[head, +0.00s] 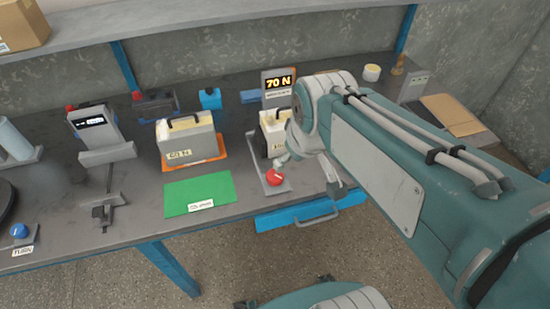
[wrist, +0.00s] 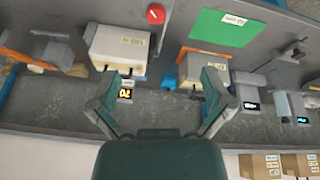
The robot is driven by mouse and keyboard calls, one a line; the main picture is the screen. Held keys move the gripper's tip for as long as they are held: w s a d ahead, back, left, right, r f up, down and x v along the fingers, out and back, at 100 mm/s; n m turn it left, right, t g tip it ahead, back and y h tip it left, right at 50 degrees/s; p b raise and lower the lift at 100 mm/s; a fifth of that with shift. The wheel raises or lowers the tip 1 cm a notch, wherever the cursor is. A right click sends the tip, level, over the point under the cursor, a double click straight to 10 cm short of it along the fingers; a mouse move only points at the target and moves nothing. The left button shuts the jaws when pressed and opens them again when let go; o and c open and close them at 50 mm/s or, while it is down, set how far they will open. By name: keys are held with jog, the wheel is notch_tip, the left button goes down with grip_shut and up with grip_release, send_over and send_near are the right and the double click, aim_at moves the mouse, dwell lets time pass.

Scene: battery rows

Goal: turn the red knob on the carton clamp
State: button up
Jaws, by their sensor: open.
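The red knob (head: 274,177) sits at the front end of the grey carton clamp (head: 255,165), near the table's front edge. It also shows at the top of the wrist view (wrist: 156,13). A white carton (head: 272,137) stands in the clamp, partly hidden by my arm in the head view; the wrist view shows it left of centre (wrist: 118,43). A display reading 70 N (head: 278,81) stands behind it. My gripper (wrist: 160,78) is open and empty in the wrist view, its fingers apart and clear of the knob. In the head view my arm mostly hides it.
A green mat (head: 198,194) and a labelled box on an orange base (head: 188,142) lie left of the clamp. A blue knob (head: 19,230) is at far left. A blue drawer with a handle (head: 300,214) juts out below the table's front edge.

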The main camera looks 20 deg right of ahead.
jog(key=w+f+n+g, duration=0.2)
jog(key=w+f+n, duration=0.25)
jog(key=w, duration=0.35)
jog(key=n+g, duration=0.2)
jog(key=n, duration=0.1)
send_over(274, 175)
notch_tip(274, 175, down, 10)
notch_tip(274, 175, down, 11)
jog(key=shift+r, duration=0.2)
jog(key=c, duration=1)
